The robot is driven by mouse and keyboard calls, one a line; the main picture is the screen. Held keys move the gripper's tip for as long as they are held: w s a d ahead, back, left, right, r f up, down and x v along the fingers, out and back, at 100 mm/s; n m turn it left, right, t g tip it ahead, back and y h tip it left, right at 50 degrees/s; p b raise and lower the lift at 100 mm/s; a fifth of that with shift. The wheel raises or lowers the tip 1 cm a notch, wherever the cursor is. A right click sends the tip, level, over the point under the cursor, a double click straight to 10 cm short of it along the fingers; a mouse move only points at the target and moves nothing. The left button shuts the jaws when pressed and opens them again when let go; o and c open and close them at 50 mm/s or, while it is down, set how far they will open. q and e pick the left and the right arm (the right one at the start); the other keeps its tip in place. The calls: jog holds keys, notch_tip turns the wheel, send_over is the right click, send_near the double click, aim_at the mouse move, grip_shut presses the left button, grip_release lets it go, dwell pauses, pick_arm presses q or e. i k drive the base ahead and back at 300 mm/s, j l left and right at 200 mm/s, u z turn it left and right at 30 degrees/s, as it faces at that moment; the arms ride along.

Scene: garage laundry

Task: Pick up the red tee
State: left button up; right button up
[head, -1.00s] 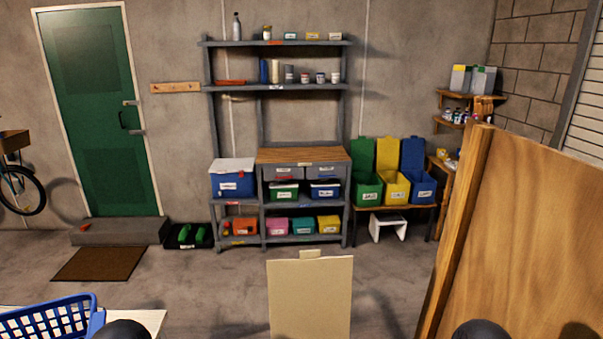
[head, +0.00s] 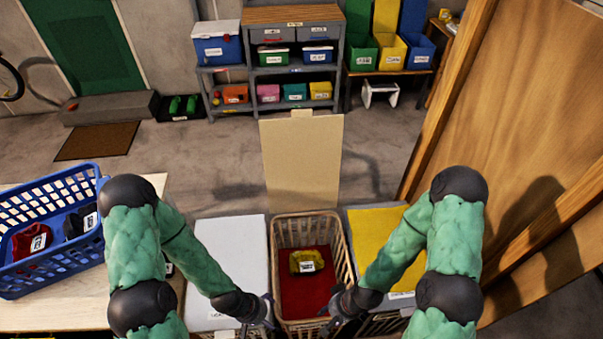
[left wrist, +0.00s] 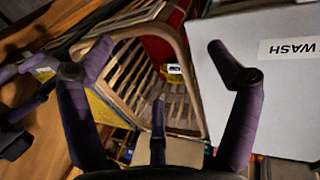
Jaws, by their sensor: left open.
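A red folded cloth (head: 32,240) with a white label, which looks like the red tee, lies in the blue laundry basket (head: 92,252) at the left of the head view. A dark folded cloth (head: 80,222) lies beside it. My left gripper (head: 264,312) is low in the middle, by the left rim of a wicker basket (head: 276,262), well right of the blue basket. In the left wrist view it is open (left wrist: 160,48), with nothing between its fingers. My right gripper (head: 332,310) is by the wicker basket's right side; its jaws are too small to judge.
A wooden panel (head: 510,120) stands at right. Floor behind is mostly clear.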

aim_at(35, 240)
jog(key=k+j, duration=0.2)
jog(key=k, duration=0.15)
jog(key=k+j+u, duration=0.1)
jog(key=u, duration=0.25)
jog(key=k+j+u, duration=0.1)
jog(key=u, duration=0.3)
jog(key=k+j+u, duration=0.1)
jog(key=u, duration=0.8)
jog(key=i+j, duration=0.15)
jog(key=j, duration=0.15)
jog(key=i+j+z, duration=0.1)
jog(key=j, duration=0.2)
jog(key=i+j, duration=0.2)
jog(key=j+z, duration=0.05)
jog(key=j, duration=0.05)
